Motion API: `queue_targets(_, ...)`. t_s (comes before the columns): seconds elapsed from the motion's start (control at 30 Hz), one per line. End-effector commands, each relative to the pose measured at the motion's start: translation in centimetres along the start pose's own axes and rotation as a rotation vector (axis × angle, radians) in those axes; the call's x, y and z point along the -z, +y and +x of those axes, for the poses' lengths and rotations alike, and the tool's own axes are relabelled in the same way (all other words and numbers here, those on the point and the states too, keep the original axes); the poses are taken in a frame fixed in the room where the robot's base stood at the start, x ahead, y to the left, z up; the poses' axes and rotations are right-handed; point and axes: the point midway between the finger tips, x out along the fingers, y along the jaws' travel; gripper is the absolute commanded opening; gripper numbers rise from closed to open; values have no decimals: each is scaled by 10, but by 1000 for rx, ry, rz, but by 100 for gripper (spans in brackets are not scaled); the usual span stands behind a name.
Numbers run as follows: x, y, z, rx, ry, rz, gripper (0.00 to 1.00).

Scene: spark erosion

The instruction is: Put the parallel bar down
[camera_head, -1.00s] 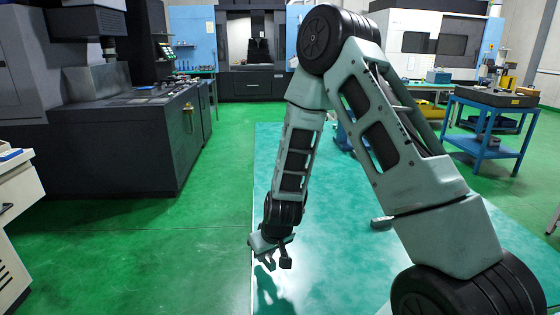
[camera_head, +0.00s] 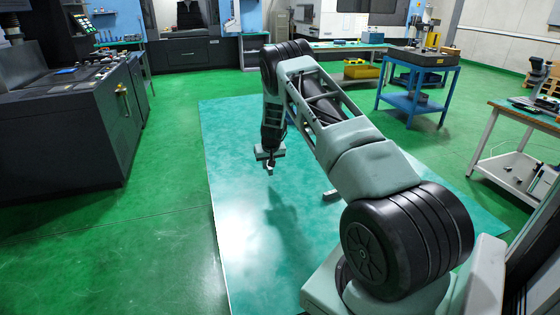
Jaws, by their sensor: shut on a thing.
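My gripper (camera_head: 270,167) hangs at the end of my arm, pointing down over the teal floor area in the middle of the view. It is small and far from the camera. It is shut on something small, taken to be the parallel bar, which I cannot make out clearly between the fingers. The gripper is in free space, apart from any table or machine.
A blue trolley with a dark plate (camera_head: 424,57) stands at the back right. A workbench (camera_head: 512,108) with items on it is at the right edge. A dark machine (camera_head: 62,135) fills the left. The green floor (camera_head: 165,215) between is clear.

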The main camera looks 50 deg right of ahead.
Motion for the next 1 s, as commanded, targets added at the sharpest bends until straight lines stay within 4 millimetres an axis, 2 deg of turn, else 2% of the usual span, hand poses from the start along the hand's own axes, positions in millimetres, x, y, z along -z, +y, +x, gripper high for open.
queue_targets(0.1,-6,0,16,0,1,2,0)
queue_targets(0.27,-11,0,29,0,3,0,0)
queue_targets(0.5,-23,0,58,0,3,-1,0)
queue_targets(0.97,-27,0,68,0,5,-1,0)
queue_targets(1.0,-28,0,68,0,3,-1,19)
